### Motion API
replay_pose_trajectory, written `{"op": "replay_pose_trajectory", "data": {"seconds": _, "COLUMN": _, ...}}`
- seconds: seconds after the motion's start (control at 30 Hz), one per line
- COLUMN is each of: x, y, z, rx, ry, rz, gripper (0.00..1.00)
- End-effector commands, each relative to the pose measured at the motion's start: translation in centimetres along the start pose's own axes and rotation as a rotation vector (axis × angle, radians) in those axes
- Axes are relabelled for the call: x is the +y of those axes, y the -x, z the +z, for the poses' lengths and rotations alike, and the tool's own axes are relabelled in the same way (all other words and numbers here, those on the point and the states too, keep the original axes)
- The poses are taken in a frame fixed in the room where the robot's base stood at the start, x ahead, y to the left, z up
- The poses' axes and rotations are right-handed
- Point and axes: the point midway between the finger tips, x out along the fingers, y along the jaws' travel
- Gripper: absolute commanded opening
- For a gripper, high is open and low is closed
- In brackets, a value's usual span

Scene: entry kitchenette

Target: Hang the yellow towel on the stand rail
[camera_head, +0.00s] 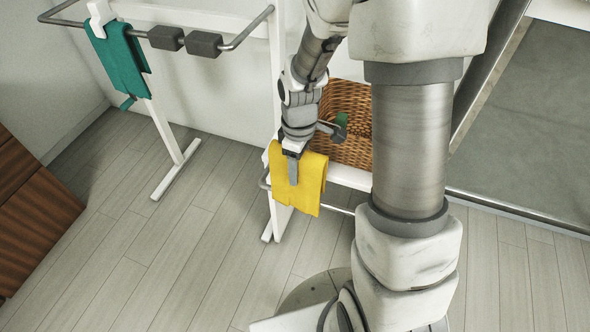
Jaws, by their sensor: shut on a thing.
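The yellow towel (312,186) hangs folded at the lower front of the white stand (276,80). My gripper (293,178) points down and is shut on the towel, with a finger in front of its upper part. A low grey metal rail (336,209) of the stand shows on both sides of the towel. The towel covers the rail's middle, so I cannot tell whether it lies over the rail or only in front of it. A higher grey rail (245,34) with two dark grips is at the upper left.
A teal towel (120,62) hangs on the stand's upper left. A wicker basket (345,152) with something green inside sits on the stand's low shelf behind my gripper. A brown wooden cabinet (32,215) is at the left edge. The floor at left is clear.

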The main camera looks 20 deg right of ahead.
Motion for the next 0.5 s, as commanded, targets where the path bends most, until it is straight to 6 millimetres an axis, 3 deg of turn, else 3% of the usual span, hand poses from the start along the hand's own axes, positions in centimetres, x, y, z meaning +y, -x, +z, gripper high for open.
{"op": "replay_pose_trajectory", "data": {"seconds": 0.1, "x": -0.06, "y": -0.76, "z": 0.10, "rx": 0.001, "ry": 0.035, "rz": 0.003, "gripper": 0.00}}
{"op": "replay_pose_trajectory", "data": {"seconds": 0.5, "x": -0.20, "y": -0.72, "z": 0.22, "rx": -0.001, "ry": 0.066, "rz": 0.002, "gripper": 0.00}}
